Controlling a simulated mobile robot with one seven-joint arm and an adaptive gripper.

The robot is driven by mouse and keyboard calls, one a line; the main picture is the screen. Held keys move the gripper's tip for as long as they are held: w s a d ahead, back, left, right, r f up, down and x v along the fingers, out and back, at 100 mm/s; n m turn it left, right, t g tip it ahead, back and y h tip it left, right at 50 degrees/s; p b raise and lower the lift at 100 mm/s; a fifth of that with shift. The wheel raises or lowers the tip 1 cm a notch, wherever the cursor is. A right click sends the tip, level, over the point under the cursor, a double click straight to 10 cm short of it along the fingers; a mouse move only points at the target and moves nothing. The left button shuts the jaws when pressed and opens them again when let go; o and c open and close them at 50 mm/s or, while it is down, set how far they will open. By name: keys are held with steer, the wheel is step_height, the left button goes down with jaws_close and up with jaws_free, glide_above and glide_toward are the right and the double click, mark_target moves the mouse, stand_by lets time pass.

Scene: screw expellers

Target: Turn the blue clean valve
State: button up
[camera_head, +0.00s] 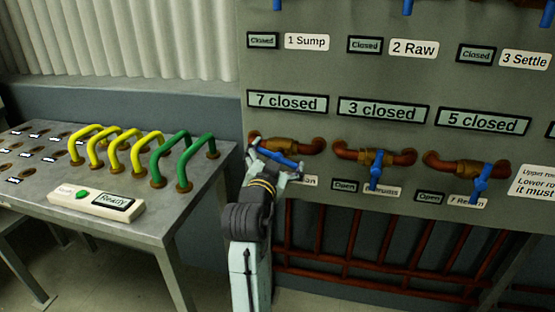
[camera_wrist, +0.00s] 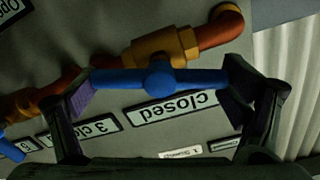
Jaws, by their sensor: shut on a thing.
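The blue valve handle (camera_head: 280,159) is the leftmost of the lower row, on a brass valve body (camera_head: 284,145) in a copper pipe. Its label is mostly covered by my gripper; only "an" shows. The handle lies nearly level, tilted a little down to the right, along the pipe. My gripper (camera_head: 275,157) is at the handle from below, its fingers shut on the handle's two ends. In the wrist view the blue bar (camera_wrist: 190,77) spans between the two dark finger pads of my gripper (camera_wrist: 160,92), with the brass body (camera_wrist: 160,48) behind it.
To the right are two more valves with blue handles hanging down, a middle one (camera_head: 376,170) and a right one (camera_head: 481,184), both tagged "Open". Displays above read "7 closed" (camera_head: 288,103), "3 closed" and "5 closed". A metal table (camera_head: 150,215) with yellow and green hoses stands left.

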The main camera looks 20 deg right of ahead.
steer(key=m+b, duration=0.2)
steer(key=m, duration=0.3)
steer(key=shift+f, duration=0.15)
steer(key=shift+d+m+b, duration=0.1)
steer(key=shift+m+b, duration=0.55)
steer(key=shift+m, duration=0.75)
steer(key=o, duration=0.9)
steer(key=v, duration=1.2)
